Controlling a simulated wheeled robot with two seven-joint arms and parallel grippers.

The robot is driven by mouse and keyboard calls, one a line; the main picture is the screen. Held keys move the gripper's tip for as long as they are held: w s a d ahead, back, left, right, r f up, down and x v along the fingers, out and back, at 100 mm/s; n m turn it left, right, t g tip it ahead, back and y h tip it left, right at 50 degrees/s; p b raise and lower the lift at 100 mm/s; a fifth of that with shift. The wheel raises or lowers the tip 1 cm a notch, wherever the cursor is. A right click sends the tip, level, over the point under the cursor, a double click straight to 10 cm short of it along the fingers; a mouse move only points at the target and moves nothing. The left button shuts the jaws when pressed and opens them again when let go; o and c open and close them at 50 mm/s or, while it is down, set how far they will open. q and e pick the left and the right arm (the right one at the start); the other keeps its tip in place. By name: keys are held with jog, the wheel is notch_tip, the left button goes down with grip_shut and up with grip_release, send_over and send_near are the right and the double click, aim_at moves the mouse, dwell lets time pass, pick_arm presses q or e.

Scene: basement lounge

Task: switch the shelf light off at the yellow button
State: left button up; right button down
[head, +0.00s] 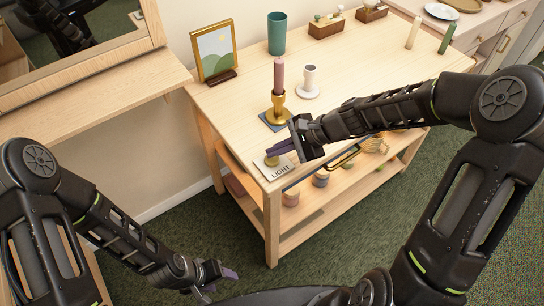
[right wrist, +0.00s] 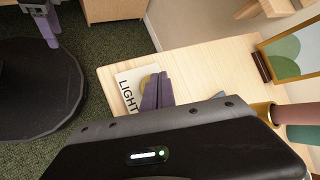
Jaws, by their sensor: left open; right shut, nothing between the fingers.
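The yellow button (head: 271,161) sits on a white plate marked LIGHT (head: 281,173) at the near left corner of the wooden table. My right gripper (head: 277,151) is shut and empty, its purple fingers just over the button. In the right wrist view the fingers (right wrist: 157,92) partly cover the yellow button (right wrist: 144,84); I cannot tell whether they touch it. My left gripper (head: 228,275) is open and low over the floor, away from the table. The lamp itself is not clearly seen, under the tabletop.
A candle in a brass holder (head: 278,105) stands on a blue coaster behind my right gripper. A white cup (head: 309,80), a framed picture (head: 215,52) and a green tumbler (head: 277,34) stand further back. Jars (head: 320,177) sit on the lower shelf.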

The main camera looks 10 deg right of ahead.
aim_at(276, 159)
jog(key=shift+f+b, duration=0.45)
jog(key=shift+b, duration=0.05)
dwell(0.4)
jog(key=shift+r+p, duration=0.35)
jog(key=shift+r, duration=0.2)
notch_tip(276, 159, up, 6)
jog(key=p, duration=0.4)
jog(key=shift+p, duration=0.35)
